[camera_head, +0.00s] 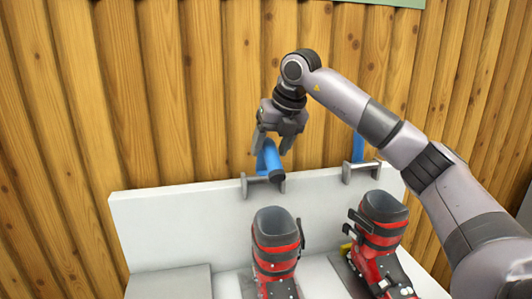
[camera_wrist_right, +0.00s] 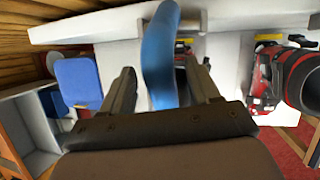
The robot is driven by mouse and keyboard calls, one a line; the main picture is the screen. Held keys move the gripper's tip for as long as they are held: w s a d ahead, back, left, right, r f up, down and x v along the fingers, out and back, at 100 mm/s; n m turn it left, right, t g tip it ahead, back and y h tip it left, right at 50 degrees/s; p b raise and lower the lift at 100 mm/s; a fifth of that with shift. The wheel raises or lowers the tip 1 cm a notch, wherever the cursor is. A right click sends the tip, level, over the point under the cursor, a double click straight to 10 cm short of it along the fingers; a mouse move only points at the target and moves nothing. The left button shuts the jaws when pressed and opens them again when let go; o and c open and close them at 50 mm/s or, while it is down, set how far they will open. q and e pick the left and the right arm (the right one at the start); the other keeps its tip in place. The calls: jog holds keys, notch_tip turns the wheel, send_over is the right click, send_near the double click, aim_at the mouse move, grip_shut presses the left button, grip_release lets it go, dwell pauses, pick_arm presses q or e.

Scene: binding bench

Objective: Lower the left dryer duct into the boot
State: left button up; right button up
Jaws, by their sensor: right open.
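The left dryer duct (camera_head: 268,160) is a blue tube with a dark end, tilted over the left bracket on the white panel. Its dark end points down above the left boot (camera_head: 276,240), a red and dark grey ski boot with an open top. The duct is clear of the boot's opening. My right gripper (camera_head: 274,148) is at the duct's upper part, with its jaws apart. In the right wrist view the blue duct (camera_wrist_right: 160,58) runs between the two open fingers. That boot is mostly hidden there. My left gripper is not in view.
A second red boot (camera_head: 383,232) stands to the right, below the right blue duct (camera_head: 358,148) and its bracket (camera_head: 361,171). My right arm passes close to both. A wooden plank wall is behind. In the wrist view a blue object (camera_wrist_right: 78,80) lies at left.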

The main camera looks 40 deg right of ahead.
jog(key=x, duration=0.2)
jog(key=shift+w+f, duration=0.2)
jog(key=shift+f, duration=0.2)
grip_shut()
